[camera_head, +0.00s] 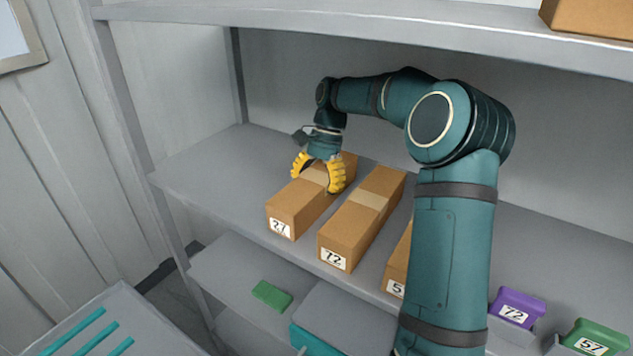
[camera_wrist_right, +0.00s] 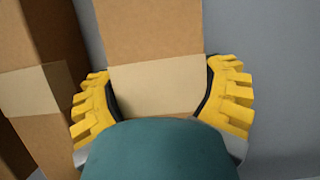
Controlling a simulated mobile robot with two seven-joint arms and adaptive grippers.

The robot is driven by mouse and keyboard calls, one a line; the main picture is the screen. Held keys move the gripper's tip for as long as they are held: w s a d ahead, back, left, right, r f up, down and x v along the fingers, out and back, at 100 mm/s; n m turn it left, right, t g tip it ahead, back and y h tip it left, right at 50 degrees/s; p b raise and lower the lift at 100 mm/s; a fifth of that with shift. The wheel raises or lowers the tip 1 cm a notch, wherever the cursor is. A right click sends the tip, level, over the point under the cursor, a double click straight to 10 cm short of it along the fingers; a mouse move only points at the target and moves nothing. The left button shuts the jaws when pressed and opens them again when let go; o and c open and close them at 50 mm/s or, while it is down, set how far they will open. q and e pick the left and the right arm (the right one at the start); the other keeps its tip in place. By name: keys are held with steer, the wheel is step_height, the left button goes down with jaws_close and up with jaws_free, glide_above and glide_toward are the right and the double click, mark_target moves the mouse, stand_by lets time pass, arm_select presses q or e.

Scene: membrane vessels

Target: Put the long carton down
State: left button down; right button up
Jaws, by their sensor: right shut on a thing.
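A long brown carton labelled 27 (camera_head: 294,210) lies lengthwise at the left of the middle shelf (camera_head: 215,165), its labelled end towards the front edge. My right gripper (camera_head: 318,175) is shut on it from above, one yellow finger on each side near its tape band. The carton also fills the middle of the right wrist view (camera_wrist_right: 152,35), between the fingers. Its underside is hidden, so I cannot tell for sure whether it touches the shelf. My left gripper is not in view.
A carton labelled 72 (camera_head: 352,228) lies just right of the held one, with a narrow gap. Another carton (camera_head: 397,268) is partly behind my right arm. Purple (camera_head: 517,306) and green (camera_head: 596,337) labelled items are at lower right. The shelf left of the held carton is clear.

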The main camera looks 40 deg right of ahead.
steer(key=o, duration=1.2)
steer(key=shift+c, duration=0.2)
steer(key=v, duration=1.2)
steer(key=shift+a, duration=0.1)
steer(key=shift+f, duration=0.1)
